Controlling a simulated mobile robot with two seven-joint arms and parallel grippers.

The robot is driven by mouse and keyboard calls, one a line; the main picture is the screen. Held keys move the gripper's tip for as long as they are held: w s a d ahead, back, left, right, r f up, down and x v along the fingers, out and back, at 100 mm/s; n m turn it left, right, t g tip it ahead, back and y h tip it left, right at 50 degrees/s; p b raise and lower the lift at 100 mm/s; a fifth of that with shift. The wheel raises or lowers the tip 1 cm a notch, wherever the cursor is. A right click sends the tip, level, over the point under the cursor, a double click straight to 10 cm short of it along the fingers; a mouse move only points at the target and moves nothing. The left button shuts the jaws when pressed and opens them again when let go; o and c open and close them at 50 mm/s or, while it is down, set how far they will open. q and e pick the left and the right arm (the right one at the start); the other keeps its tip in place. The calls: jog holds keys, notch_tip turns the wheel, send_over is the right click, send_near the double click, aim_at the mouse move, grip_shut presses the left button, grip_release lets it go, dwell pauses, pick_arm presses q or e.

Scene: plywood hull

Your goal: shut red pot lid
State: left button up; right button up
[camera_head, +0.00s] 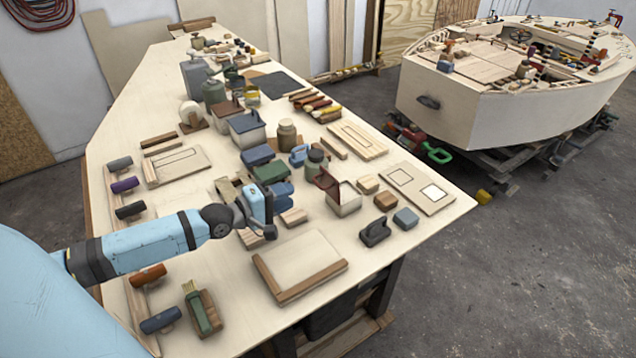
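The red pot is a squarish pale pot (345,203) near the middle of the bench. Its dark red lid (327,183) stands raised and tilted at the pot's left edge, so the pot is open. My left gripper (262,228) is above the bench, left of the pot and apart from the lid. Its fingers are small and partly hidden by its own body, so I cannot tell whether they are open. My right gripper is not in view.
Small blocks (368,184) and a dark iron-shaped object (374,232) stand right of the pot. A jar (315,160) stands just behind it. A pale board (300,264) lies in front.

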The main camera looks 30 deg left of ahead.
aim_at(318, 183)
pick_arm(q)
jog(key=x, duration=0.9)
jog(key=shift+w+d+p, duration=0.15)
jog(key=shift+w+p, duration=0.1)
jog(key=shift+p, duration=0.05)
